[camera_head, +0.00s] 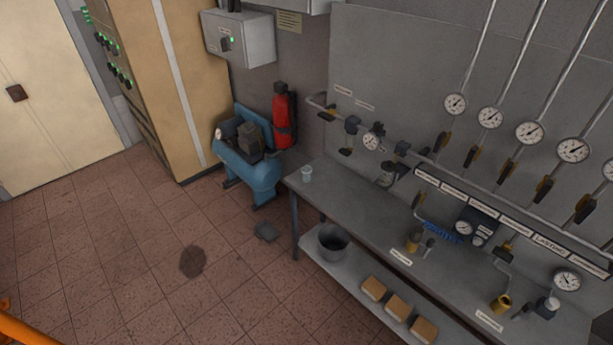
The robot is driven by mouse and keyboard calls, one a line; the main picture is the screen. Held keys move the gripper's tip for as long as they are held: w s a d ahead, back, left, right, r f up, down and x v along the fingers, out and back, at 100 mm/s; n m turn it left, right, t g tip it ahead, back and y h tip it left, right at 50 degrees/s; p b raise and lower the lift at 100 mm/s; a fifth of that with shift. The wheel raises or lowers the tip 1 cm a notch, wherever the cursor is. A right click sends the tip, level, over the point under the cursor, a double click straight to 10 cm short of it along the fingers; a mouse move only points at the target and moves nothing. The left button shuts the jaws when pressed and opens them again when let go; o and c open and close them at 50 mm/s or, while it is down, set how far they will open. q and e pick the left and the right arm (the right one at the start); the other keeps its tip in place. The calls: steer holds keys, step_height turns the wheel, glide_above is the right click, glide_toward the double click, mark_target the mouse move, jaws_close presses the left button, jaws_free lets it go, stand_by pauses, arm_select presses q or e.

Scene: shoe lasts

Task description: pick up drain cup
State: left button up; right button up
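A small pale cup (306,174), which looks like the drain cup, stands upright on the left end of the grey workbench (345,205), close to its left edge. Nothing touches it and it is in plain sight. Its contents are too small to make out. Neither of my grippers shows in the head view.
A dark bucket (332,240) and several tan blocks (397,307) sit on the lower shelf. Pipes, valves and gauges (530,132) line the wall behind the bench. A blue compressor (252,165) stands left of the bench. An orange bar (18,328) shows bottom left. The tiled floor is mostly clear.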

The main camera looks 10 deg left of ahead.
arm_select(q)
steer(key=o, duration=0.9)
